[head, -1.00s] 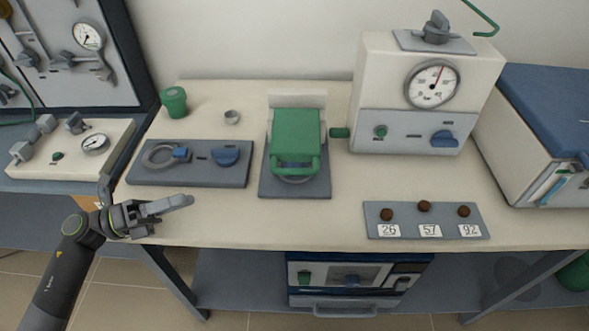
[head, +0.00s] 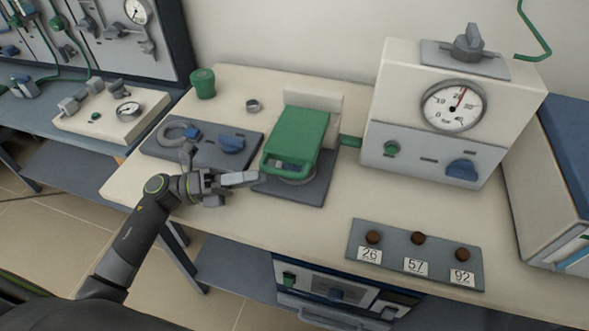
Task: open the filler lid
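A green lid (head: 299,135) with a green bar handle (head: 287,167) at its front sits closed-looking on a dark grey base plate (head: 309,190) in the middle of the table. A round grey rim shows under its front edge. My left gripper (head: 255,178) is at the front left of the green lid, with its light grey fingertips close to the handle's left end. I cannot tell whether it touches the handle. The fingers overlap from this angle, so their gap is not clear. My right gripper is not in view.
A grey panel with a ring and blue knob (head: 232,144) lies left of the lid. A gauge box (head: 435,147) stands right, linked by a green connector (head: 350,141). A green cup (head: 203,83) and small ring (head: 253,105) stand behind. A numbered plate (head: 399,243) lies front right.

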